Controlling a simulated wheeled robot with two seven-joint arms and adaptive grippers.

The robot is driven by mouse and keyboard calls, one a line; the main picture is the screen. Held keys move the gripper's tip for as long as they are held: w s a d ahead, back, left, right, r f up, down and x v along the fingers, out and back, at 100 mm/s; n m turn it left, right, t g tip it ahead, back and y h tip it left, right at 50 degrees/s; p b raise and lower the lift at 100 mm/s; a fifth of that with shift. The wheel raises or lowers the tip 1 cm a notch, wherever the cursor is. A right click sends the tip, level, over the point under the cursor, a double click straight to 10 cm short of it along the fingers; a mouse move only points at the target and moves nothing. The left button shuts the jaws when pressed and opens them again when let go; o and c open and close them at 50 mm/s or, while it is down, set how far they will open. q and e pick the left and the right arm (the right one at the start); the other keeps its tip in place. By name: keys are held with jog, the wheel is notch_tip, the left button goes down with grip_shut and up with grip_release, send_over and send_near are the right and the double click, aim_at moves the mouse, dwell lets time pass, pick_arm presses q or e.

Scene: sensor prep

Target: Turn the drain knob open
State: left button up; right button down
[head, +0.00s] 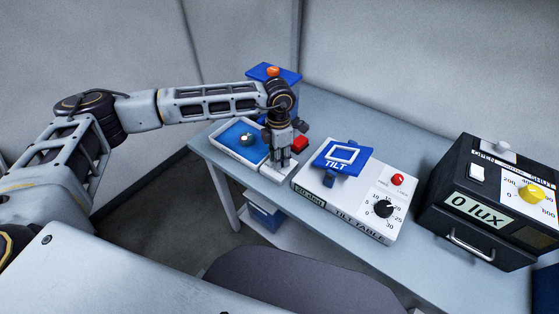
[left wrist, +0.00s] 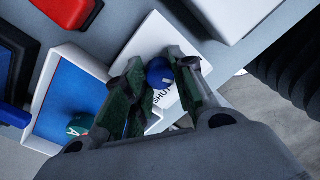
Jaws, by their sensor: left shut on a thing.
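The drain knob (left wrist: 160,75) is a small blue round knob on a white plate (left wrist: 150,33) printed with "SHUT" in the left wrist view. My left gripper (left wrist: 163,83) is shut on the knob, with a finger on each side of it. In the head view my left gripper (head: 282,158) points down at the white plate (head: 275,184), and its fingers hide the knob. The plate sits beside a white-rimmed tray (head: 214,133) with a blue inside. My right gripper is not in view.
A white tilt table (head: 335,208) with a blue tilting plate (head: 333,166), red button and black dial stands just right of the gripper. A black lux box (head: 468,213) is farther right.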

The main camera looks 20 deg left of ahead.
pick_arm(q)
jog(key=shift+f+n+b, duration=0.1)
jog(key=shift+n+b, duration=0.3)
jog(key=shift+n, duration=0.4)
jog(key=shift+n+b, duration=0.5)
jog(key=shift+n, duration=0.7)
jog(key=o, duration=0.8)
jog(key=shift+o, duration=1.3)
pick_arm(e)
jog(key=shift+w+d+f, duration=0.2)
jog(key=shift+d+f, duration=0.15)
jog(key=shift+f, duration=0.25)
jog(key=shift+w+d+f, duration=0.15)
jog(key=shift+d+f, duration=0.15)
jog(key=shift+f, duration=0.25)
